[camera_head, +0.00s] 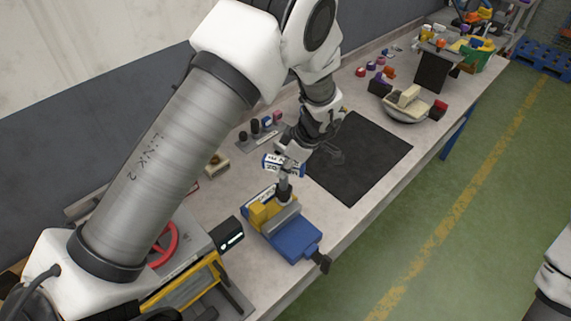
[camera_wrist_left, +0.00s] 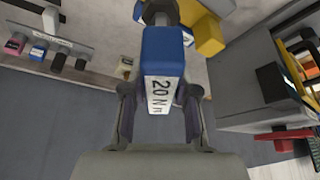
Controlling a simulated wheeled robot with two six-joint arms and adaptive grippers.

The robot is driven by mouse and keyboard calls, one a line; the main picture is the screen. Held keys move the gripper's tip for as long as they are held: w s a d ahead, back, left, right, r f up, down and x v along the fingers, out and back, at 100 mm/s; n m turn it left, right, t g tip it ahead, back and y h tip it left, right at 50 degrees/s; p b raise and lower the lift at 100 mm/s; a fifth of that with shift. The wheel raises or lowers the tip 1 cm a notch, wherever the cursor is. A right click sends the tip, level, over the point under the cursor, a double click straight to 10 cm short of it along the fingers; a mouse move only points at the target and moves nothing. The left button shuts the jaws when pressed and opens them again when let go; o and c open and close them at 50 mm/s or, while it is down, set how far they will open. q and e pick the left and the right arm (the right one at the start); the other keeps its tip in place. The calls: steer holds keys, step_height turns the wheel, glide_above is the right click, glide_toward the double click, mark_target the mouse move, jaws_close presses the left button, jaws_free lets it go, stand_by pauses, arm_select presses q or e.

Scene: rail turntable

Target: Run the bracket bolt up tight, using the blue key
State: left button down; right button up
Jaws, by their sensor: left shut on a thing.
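The blue key (camera_head: 271,163) has a white label and hangs upright under my left gripper (camera_head: 290,158). In the left wrist view the blue key (camera_wrist_left: 165,48) reads "20 N m", and my left gripper (camera_wrist_left: 160,100) is shut around it with one finger on each side. Its grey shank (camera_head: 284,189) reaches down to the yellow bracket (camera_head: 260,214), which is clamped in a blue vise (camera_head: 294,240). The bracket also shows in the left wrist view (camera_wrist_left: 208,38). The bolt is hidden under the key's lower end, so I cannot tell how it is seated. My right gripper is out of view.
A rack of other keys (camera_wrist_left: 50,42) stands behind the vise. A black mat (camera_head: 365,160) lies clear to the right. A bowl (camera_head: 406,108) with blocks sits farther along the bench. A machine with a red handwheel (camera_head: 165,246) stands close on the left.

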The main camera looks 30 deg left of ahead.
arm_select(q)
steer(key=shift+f, duration=0.8)
steer(key=shift+m+t, duration=0.4)
steer(key=shift+m, duration=0.7)
steer(key=m+t, duration=0.1)
steer(key=m, duration=0.2)
steer(key=shift+s, duration=0.1)
steer(key=shift+m+t, duration=0.3)
steer(key=shift+m, duration=0.2)
steer(key=m+t+b, duration=0.1)
steer(key=m, duration=0.1)
steer(key=shift+s+m+h, duration=0.15)
steer(key=shift+m+h, duration=0.15)
steer(key=shift+h, duration=0.1)
steer(key=shift+f+m+b, duration=0.1)
steer(key=shift+m+b, duration=0.2)
steer(key=shift+m, duration=0.3)
